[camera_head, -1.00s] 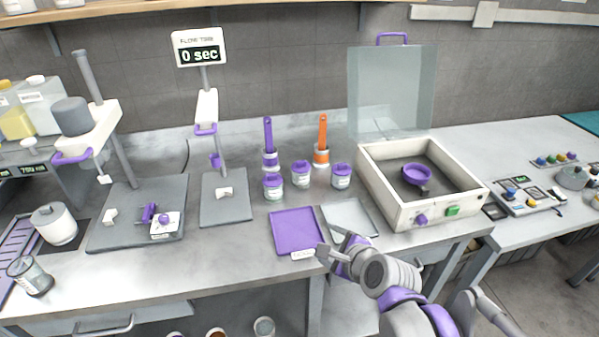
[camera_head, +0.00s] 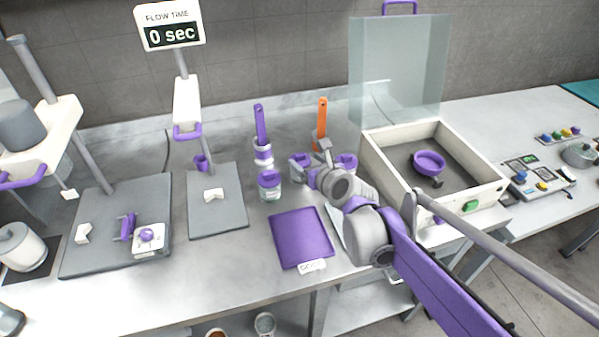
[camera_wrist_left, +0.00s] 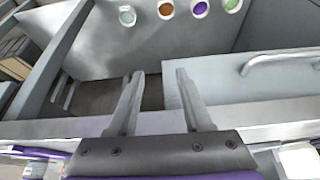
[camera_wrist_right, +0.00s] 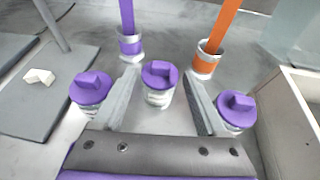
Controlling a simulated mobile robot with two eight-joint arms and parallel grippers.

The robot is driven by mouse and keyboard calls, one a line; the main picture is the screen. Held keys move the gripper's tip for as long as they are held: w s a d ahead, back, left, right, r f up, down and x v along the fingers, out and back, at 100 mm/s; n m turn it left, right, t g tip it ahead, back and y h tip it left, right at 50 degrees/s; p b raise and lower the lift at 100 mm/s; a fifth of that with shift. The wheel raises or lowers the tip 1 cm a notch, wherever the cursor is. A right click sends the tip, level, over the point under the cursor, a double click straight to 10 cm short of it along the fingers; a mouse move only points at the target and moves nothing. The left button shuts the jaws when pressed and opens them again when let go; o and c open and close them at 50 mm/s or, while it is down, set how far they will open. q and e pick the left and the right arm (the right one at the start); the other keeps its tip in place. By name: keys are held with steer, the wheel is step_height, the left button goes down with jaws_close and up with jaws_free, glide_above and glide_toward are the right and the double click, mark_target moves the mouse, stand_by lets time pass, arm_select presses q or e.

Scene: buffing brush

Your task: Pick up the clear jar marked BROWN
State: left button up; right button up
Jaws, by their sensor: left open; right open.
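Three clear jars with purple lids stand on the bench: a left jar (camera_head: 269,187), a middle jar (camera_head: 298,168) and a right jar (camera_head: 347,162). Their labels are too small to read, so I cannot tell which says BROWN. My right gripper (camera_head: 322,156) is open above the jars and partly hides the middle and right ones. In the right wrist view, the middle jar (camera_wrist_right: 160,86) shows between the spread fingers, the left jar (camera_wrist_right: 90,90) and right jar (camera_wrist_right: 237,110) outside them. My left gripper (camera_wrist_left: 159,74) is open and empty, away from the jars.
A purple brush (camera_head: 261,130) and an orange brush (camera_head: 321,122) stand in holders behind the jars. A purple tray (camera_head: 300,238) lies in front. A white open box (camera_head: 470,190) stands right. Below the bench are several open containers, one with brown contents (camera_wrist_left: 166,9).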

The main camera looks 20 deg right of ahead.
mark_target(301, 157)
steer(key=shift+x, duration=2.8)
steer(key=c, duration=1.1)
jaws_close()
steer(key=shift+s, duration=0.15)
